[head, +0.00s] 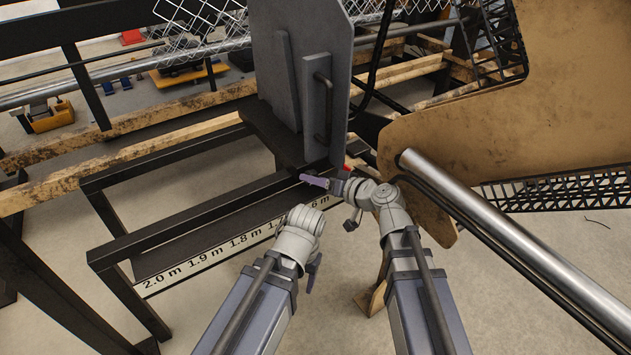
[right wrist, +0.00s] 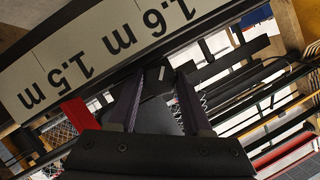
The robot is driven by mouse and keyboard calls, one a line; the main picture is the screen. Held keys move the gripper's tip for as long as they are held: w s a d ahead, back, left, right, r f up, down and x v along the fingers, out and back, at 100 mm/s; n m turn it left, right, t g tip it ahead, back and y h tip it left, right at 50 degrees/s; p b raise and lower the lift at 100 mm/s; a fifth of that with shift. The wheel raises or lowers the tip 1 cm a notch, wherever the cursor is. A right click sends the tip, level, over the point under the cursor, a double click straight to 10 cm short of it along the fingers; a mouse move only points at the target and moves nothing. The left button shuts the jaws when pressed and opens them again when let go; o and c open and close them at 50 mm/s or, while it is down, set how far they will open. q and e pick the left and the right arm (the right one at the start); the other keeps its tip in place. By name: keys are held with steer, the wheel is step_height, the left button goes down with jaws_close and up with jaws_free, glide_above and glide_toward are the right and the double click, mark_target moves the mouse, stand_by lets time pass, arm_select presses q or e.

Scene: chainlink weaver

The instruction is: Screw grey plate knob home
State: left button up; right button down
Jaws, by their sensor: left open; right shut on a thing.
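The grey plate (head: 270,70) stands upright on the dark frame and carries a bar handle (head: 323,108). My right gripper (head: 312,180) is at the foot of the plate. In the right wrist view, its two fingers (right wrist: 158,88) are shut on a dark knob (right wrist: 157,76), seen end-on between the fingertips. The knob's thread and seat are hidden, so I cannot tell how far in it sits. My left gripper (head: 313,272) is open and empty, lower down in front of the frame and apart from the plate.
A dark metal frame (head: 170,215) with a white metre scale (head: 205,258) lies left of my arms. A large tan panel (head: 520,110) and a thick steel tube (head: 520,245) take up the right side. Chain-link mesh (head: 205,18) is behind. Bare floor shows below.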

stand_by(0.3)
steer(key=shift+c, duration=1.7)
jaws_free()
steer(key=shift+s, duration=0.1)
